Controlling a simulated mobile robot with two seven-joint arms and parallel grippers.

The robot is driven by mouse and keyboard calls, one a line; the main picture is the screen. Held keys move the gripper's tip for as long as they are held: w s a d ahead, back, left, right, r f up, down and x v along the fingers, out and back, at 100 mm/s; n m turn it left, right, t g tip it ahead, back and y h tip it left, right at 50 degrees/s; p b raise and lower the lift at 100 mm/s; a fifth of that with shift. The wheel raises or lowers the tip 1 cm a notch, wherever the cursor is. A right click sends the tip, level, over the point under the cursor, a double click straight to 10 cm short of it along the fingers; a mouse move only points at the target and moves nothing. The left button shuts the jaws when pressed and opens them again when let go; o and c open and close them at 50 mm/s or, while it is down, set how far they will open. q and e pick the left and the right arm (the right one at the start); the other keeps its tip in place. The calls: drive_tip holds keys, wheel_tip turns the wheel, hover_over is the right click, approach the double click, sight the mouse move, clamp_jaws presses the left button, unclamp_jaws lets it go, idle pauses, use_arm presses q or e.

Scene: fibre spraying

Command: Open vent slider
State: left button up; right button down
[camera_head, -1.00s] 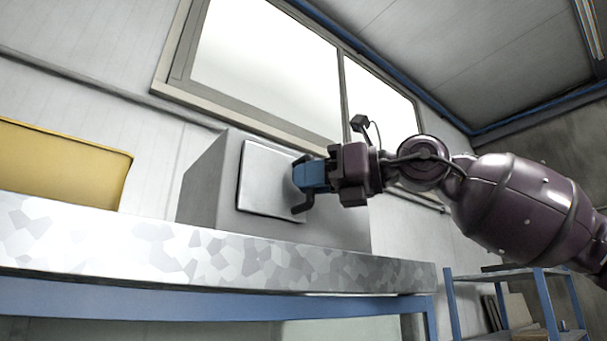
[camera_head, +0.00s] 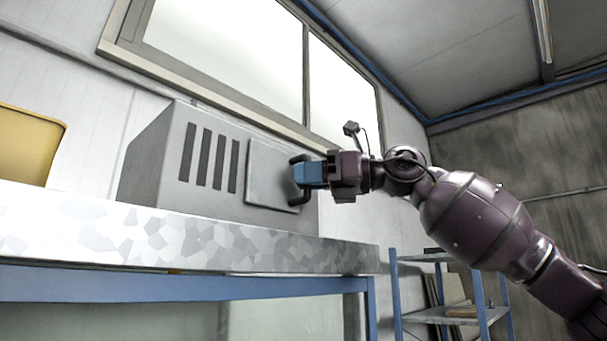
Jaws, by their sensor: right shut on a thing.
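A grey box-shaped vent unit (camera_head: 150,160) stands on a metal-topped bench. Several dark vertical slots (camera_head: 209,158) show uncovered on the left of its front face. The flat grey slider plate (camera_head: 268,175) covers the front to the right of the slots. My right gripper (camera_head: 300,180) is at the plate's right edge, shut on the slider's dark handle (camera_head: 296,160), with its blue part beside the handle. The fingertips are partly hidden. My left gripper is not in view.
The galvanised bench top (camera_head: 180,240) on a blue frame runs below the unit. A yellow container (camera_head: 28,145) stands at the left. A blue shelf rack (camera_head: 445,315) is at the lower right. A window (camera_head: 230,50) is above.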

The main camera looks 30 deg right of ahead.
drive_tip(key=c, duration=1.3)
unclamp_jaws()
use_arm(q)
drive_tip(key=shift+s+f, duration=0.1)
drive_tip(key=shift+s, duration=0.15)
use_arm(e)
drive_tip(key=shift+o, duration=0.8)
use_arm(q)
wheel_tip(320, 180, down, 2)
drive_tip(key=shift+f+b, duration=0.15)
drive_tip(key=shift+b, duration=0.85)
use_arm(e)
drive_tip(key=v, duration=1)
drive_tip(key=shift+s+d, duration=0.25)
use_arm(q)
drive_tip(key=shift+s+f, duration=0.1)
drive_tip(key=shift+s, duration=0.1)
